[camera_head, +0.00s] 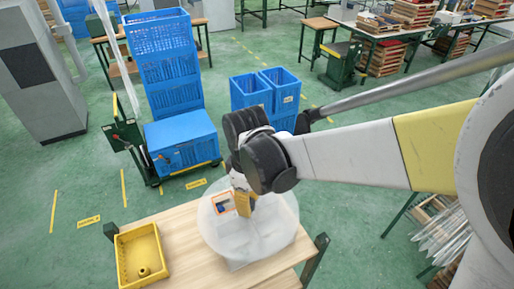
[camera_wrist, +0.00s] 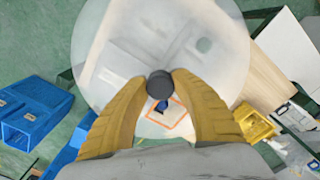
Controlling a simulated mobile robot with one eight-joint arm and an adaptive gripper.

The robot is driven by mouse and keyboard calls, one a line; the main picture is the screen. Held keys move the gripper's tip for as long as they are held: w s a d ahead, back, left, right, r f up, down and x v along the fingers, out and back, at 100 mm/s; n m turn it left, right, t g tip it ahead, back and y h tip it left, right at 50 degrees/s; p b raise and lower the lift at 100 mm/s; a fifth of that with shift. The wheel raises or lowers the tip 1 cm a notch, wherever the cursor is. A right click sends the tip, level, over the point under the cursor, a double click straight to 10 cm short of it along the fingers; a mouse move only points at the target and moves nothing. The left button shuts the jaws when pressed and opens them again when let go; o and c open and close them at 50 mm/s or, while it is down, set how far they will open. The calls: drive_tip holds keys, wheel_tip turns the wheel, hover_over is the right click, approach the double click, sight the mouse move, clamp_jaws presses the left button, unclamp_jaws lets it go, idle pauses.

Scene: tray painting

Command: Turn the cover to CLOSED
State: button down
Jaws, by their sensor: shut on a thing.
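The cover (camera_head: 272,228) is a large round translucent disc over the wooden table. It also fills the upper middle of the wrist view (camera_wrist: 125,45). A dark round knob (camera_wrist: 160,84) stands at its middle. My gripper (camera_head: 243,205) has its yellow fingers shut on this knob, one on each side. An orange square outline (camera_wrist: 164,118) with a small blue patch shows at the disc, close to the fingers. A pale boxy shape shows blurred through the disc. I cannot read any OPEN or CLOSED mark.
A yellow tray (camera_head: 120,262) with a small yellow ring-like part sits on the table (camera_head: 185,225), left of the cover. Blue crates (camera_head: 182,132) stand on a cart behind, and more blue bins (camera_head: 251,91) stand nearby. Green floor lies between.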

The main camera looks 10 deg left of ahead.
drive_tip(key=shift+f+m, duration=0.1)
drive_tip(key=shift+m, duration=0.2)
drive_tip(key=m+b, duration=0.2)
drive_tip(key=m, duration=0.1)
drive_tip(key=m+b, duration=0.3)
drive_tip(key=m, duration=0.2)
drive_tip(key=shift+s+m, duration=0.1)
drive_tip(key=shift+m, duration=0.3)
drive_tip(key=m+b, duration=0.1)
drive_tip(key=m, duration=0.3)
drive_tip(key=shift+a, duration=0.1)
drive_tip(key=shift+m+b, duration=0.7)
drive_tip(key=shift+m, duration=1.5)
drive_tip(key=c, duration=1)
unclamp_jaws()
